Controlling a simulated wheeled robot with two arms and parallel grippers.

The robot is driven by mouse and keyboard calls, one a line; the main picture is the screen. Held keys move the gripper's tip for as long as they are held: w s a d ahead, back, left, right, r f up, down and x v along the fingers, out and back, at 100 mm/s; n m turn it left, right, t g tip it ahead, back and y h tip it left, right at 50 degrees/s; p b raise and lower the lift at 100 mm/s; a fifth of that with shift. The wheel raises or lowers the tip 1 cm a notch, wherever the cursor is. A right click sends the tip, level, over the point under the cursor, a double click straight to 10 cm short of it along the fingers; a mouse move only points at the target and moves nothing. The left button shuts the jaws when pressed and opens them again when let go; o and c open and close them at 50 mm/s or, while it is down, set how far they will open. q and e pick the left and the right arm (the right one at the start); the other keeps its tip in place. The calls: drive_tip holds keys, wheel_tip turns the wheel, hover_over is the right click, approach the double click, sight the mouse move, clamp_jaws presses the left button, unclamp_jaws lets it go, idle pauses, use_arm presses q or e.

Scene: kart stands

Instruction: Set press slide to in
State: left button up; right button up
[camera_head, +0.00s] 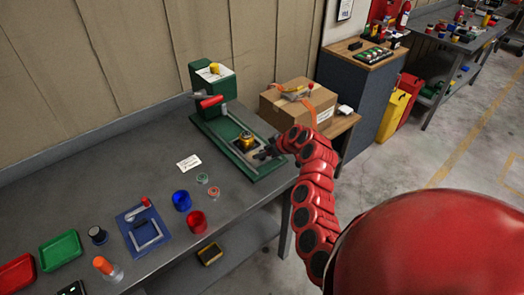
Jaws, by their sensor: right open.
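The green press (226,84) stands at the back of the grey bench, with its long green base reaching forward to the right. A red handle (211,101) sticks out at its front. On the base, a dark and silver slide (256,158) carries a gold-coloured round part (246,138). The slide seems to sit out in front of the press body. My right gripper (261,154) is open and small in view, beside the slide's right end. I cannot tell whether it touches the slide. My left gripper is not in view.
A cardboard box (298,104) stands behind my right arm. A white card (189,163), a blue cup (181,200), a red cup (197,221), a blue mat (131,217) and a green tray (60,250) lie along the bench (100,180). The bench's front edge is near my arm.

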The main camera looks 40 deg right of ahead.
drive_tip(key=shift+w+a+f, duration=0.15)
drive_tip(key=shift+w+f, duration=0.2)
drive_tip(key=shift+f, duration=0.2)
clamp_jaws()
idle(1.2)
